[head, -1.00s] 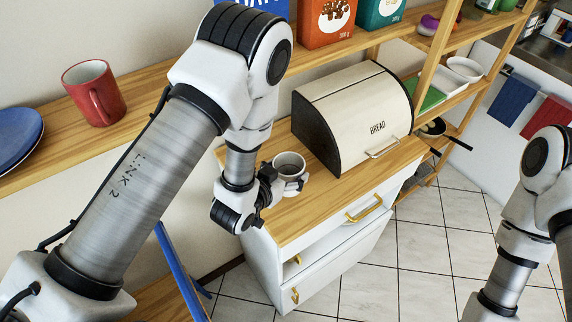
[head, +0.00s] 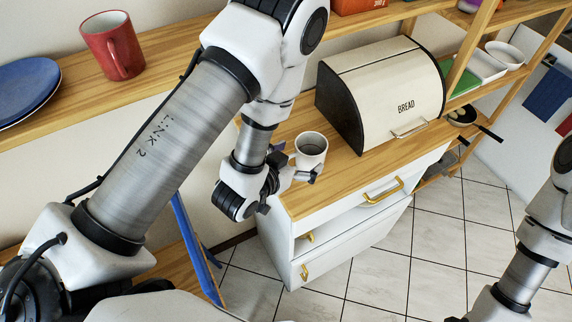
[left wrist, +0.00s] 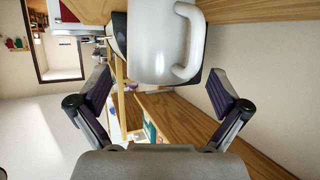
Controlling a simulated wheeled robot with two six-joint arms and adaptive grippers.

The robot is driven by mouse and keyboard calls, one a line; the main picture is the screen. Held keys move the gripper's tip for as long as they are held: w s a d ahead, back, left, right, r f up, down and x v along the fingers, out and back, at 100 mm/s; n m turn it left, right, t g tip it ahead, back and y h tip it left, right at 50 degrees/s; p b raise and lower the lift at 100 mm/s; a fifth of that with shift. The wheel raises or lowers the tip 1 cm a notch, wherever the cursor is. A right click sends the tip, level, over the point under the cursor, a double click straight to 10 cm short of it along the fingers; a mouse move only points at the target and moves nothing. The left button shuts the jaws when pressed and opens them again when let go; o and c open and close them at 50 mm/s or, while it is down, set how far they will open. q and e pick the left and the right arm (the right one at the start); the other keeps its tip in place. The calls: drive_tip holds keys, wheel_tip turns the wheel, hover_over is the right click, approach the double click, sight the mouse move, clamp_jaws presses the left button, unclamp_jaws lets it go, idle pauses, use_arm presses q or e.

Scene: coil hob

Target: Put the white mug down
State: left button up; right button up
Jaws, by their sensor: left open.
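The white mug (head: 311,152) stands upright on the wooden top (head: 352,168) of a white cabinet, left of the bread bin. My left gripper (head: 294,168) is open at the mug's near left side, one finger reaching along its lower front. In the left wrist view the mug (left wrist: 152,42) is large and just beyond the spread fingers of my left gripper (left wrist: 160,84), with its handle to the right. The fingers look apart from the mug. My right arm shows at the right edge, but its gripper is out of view.
A cream bread bin (head: 385,95) stands just behind and right of the mug. A shelf above holds a red mug (head: 113,45) and a blue plate (head: 28,92). A shelf rack with bowls (head: 506,54) stands at the right. The cabinet top's front strip is clear.

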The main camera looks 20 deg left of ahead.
use_arm(q)
drive_tip(key=p+v, duration=0.1)
drive_tip(key=v, duration=0.2)
drive_tip(key=shift+r, duration=0.2)
drive_tip(key=s+a+f+n+g+y+p, duration=0.1)
drive_tip(key=s+a+f+g+p, duration=0.1)
drive_tip(key=s+f+g, duration=0.2)
drive_tip(key=s+a+f+n+g+y+p, duration=0.1)
drive_tip(key=s+a+f+g+p, duration=0.2)
drive_tip(key=s, duration=0.7)
drive_tip(key=s+a+f+n+g+y+p, duration=0.1)
drive_tip(key=s+a+f+g+p, duration=0.1)
drive_tip(key=s+g, duration=0.4)
wheel_tip(320, 180, down, 3)
drive_tip(key=shift+s+a+r+y, duration=0.2)
drive_tip(key=shift+s+a+y, duration=0.1)
drive_tip(key=shift+s+a, duration=0.2)
